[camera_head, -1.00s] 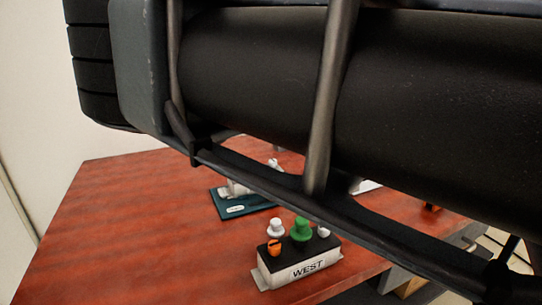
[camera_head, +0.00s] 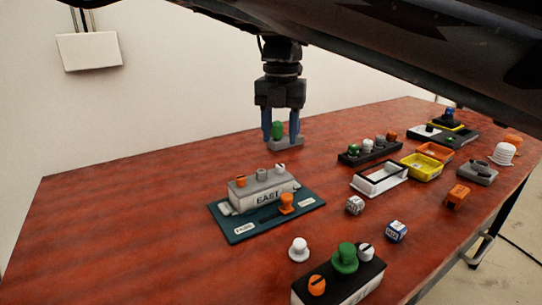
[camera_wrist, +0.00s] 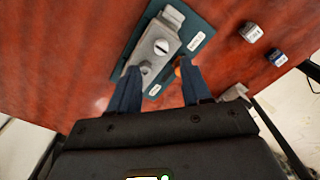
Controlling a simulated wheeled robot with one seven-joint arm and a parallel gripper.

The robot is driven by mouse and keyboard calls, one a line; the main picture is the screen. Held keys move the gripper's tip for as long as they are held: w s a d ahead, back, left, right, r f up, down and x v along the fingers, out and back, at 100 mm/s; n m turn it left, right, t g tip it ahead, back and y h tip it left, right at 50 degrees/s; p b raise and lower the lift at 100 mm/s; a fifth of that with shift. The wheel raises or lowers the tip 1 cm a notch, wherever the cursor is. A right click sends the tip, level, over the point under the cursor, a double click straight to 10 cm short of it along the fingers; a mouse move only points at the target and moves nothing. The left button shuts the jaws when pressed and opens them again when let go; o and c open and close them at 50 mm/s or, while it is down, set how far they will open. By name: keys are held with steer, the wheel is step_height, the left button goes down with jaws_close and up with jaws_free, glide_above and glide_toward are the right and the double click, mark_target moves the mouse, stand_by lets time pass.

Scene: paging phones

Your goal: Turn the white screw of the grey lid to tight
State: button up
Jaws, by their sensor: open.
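The grey lid (camera_head: 266,182) tops the EAST box on a teal mat (camera_head: 235,236). It carries the white screw (camera_head: 280,168) at its right end, a grey knob (camera_head: 261,174) and an orange knob (camera_head: 239,181). In the wrist view the white screw (camera_wrist: 161,46) shows a slot across its round head. The grey lid (camera_wrist: 150,57) lies beyond my fingers there. My gripper (camera_head: 282,137) points down, open and empty, higher than the lid and apart from it. The wrist view also shows its spread fingers (camera_wrist: 160,70).
A green knob (camera_head: 278,130) on a grey block appears behind my fingers. A second orange piece (camera_head: 287,202) stands on the mat. The WEST box (camera_head: 340,283) is in front. The table's left is clear.

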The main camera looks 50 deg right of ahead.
mark_target(280, 165)
step_height(280, 165, down, 7)
steer(key=shift+s+f, duration=0.1)
stand_by(0.3)
jaws_close()
stand_by(0.4)
